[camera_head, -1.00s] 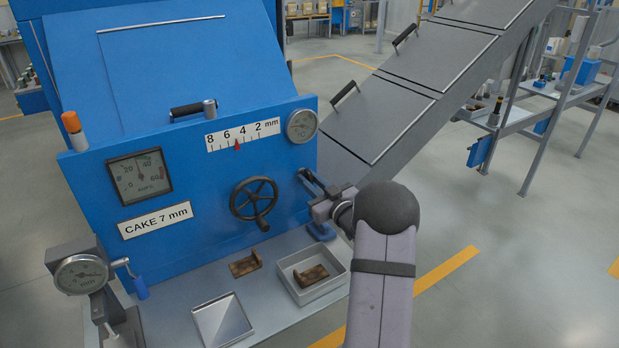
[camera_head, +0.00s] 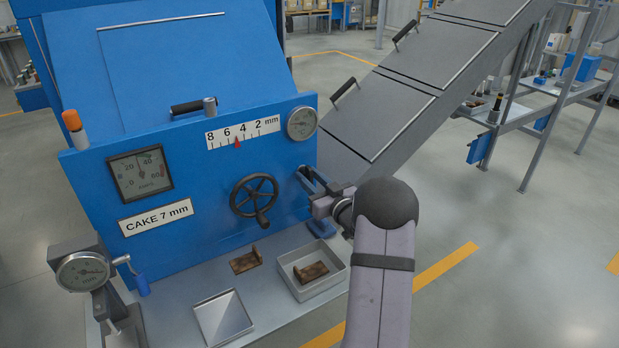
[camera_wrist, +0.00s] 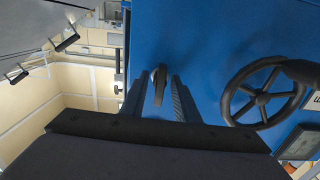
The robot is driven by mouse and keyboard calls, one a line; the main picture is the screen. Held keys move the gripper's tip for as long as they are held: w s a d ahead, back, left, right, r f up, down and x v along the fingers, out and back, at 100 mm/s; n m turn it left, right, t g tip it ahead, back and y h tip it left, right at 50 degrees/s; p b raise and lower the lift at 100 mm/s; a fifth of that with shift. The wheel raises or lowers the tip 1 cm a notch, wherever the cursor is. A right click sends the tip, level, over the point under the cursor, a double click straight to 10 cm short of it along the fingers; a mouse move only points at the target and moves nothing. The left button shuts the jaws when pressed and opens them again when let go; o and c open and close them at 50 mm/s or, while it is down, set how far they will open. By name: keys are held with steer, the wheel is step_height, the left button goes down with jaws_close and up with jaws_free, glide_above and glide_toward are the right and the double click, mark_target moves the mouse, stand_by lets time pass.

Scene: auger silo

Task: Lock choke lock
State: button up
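The choke lock appears to be the small dark lever (camera_wrist: 158,84) on the blue panel, to the right of the black handwheel (camera_head: 254,195) in the head view. In the wrist view the handwheel (camera_wrist: 262,95) is on the right. My gripper (camera_head: 312,180) is at the panel's right edge. In the wrist view my gripper (camera_wrist: 158,90) is open, with one finger on each side of the lever and gaps visible. My gripper and arm largely hide the lever in the head view.
A scale with a red pointer (camera_head: 237,142) is above the handwheel. A tray (camera_head: 313,287) holding a brown piece, another brown piece (camera_head: 246,260) and a shallow metal pan (camera_head: 222,319) lie on the bench below. A grey inclined conveyor (camera_head: 400,100) rises behind my arm.

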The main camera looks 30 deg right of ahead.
steer(key=s+b, duration=0.1)
steer(key=s, duration=0.6)
steer(key=shift+s, duration=0.2)
stand_by(0.5)
steer(key=s+a+f+m+g+h+p, duration=0.1)
steer(key=s+a+g+p, duration=0.2)
steer(key=a+g, duration=0.25)
steer(key=s+a+f+g+h+p, duration=0.1)
steer(key=s+a+g+p, duration=0.25)
steer(key=a, duration=0.35)
steer(key=s+a+g+y+p, duration=0.1)
steer(key=s+a+g+p, duration=0.1)
steer(key=s+a+g, duration=0.2)
steer(key=s+a+n+g+y+p, duration=0.1)
steer(key=s+a+g, duration=0.4)
steer(key=s+a, duration=0.6)
steer(key=s+p, duration=0.1)
steer(key=s, duration=0.5)
steer(key=shift+s+r, duration=0.3)
